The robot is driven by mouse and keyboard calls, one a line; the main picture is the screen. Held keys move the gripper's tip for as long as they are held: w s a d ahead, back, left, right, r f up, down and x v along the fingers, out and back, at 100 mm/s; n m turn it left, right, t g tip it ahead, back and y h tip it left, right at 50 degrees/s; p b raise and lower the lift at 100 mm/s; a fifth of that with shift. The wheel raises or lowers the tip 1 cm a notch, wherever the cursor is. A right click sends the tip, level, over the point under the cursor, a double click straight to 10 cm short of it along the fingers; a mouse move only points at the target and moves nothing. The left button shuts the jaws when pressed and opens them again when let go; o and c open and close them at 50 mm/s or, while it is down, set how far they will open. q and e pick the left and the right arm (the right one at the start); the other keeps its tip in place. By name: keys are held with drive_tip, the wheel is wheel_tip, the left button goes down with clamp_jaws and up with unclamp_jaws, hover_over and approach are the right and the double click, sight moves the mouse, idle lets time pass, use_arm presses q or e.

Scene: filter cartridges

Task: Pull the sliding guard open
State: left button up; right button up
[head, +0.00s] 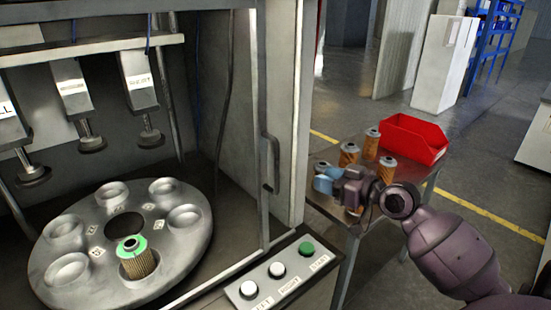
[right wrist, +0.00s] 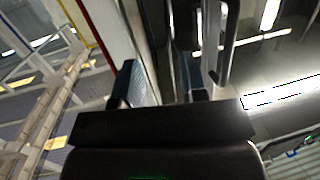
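The guard's vertical grey edge (head: 262,110) runs down the front right of the machine in the head view. A dark bar handle (head: 270,163) stands upright on it. The handle also shows in the right wrist view (right wrist: 229,45), up and right of the fingers. My right gripper (head: 326,181) is to the right of the handle, apart from it, with its bluish fingers pointing left. In the right wrist view its fingers (right wrist: 165,90) are apart with nothing between them. My left gripper is not in view.
A round plate (head: 195,240) inside the machine holds a green-topped filter (head: 138,262). A button panel (head: 285,272) sits below the handle. Behind my right gripper, a side table (head: 425,178) bears several orange filters (head: 349,154) and a red bin (head: 412,142).

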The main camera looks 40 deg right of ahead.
drive_tip(key=s+a+r+n+g+y, duration=0.2)
drive_tip(key=s+a+r+n+y, duration=0.15)
drive_tip(key=r+y, duration=0.4)
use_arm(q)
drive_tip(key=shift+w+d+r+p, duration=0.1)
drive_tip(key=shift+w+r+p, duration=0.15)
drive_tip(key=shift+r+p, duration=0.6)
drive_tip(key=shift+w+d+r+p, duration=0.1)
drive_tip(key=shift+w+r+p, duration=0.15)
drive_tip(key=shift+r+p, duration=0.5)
use_arm(e)
drive_tip(key=shift+n+h, duration=0.35)
drive_tip(key=shift+n, duration=0.3)
drive_tip(key=shift+x, duration=5.85)
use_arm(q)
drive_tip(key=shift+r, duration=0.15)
use_arm(e)
drive_tip(key=shift+c, duration=0.3)
drive_tip(key=shift+r, duration=0.1)
clamp_jaws()
